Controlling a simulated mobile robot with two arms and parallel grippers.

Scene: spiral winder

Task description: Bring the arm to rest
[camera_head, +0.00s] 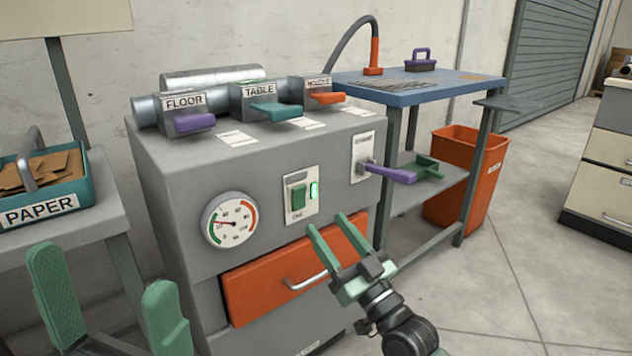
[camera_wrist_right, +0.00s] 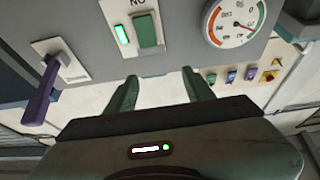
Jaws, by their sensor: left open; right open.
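My right gripper (camera_head: 338,232) is open and empty in front of the grey machine (camera_head: 180,175), near its orange drawer (camera_head: 275,285). In the right wrist view its two green fingers (camera_wrist_right: 160,88) stand apart with nothing between them, below the green switch (camera_wrist_right: 145,30). In the head view that switch (camera_head: 298,195) has a lit green lamp beside it. My left gripper (camera_head: 108,290) is open and empty at the lower left, in front of the machine and the side table.
Purple, teal and orange levers (camera_head: 275,110) sit on top of the machine. A purple lever (camera_head: 390,172) sticks out at its right front. A round gauge (camera_head: 229,220) is on its face. A paper tray (camera_head: 45,190) stands left; a blue table (camera_head: 420,85) and orange bin (camera_head: 470,175) stand right.

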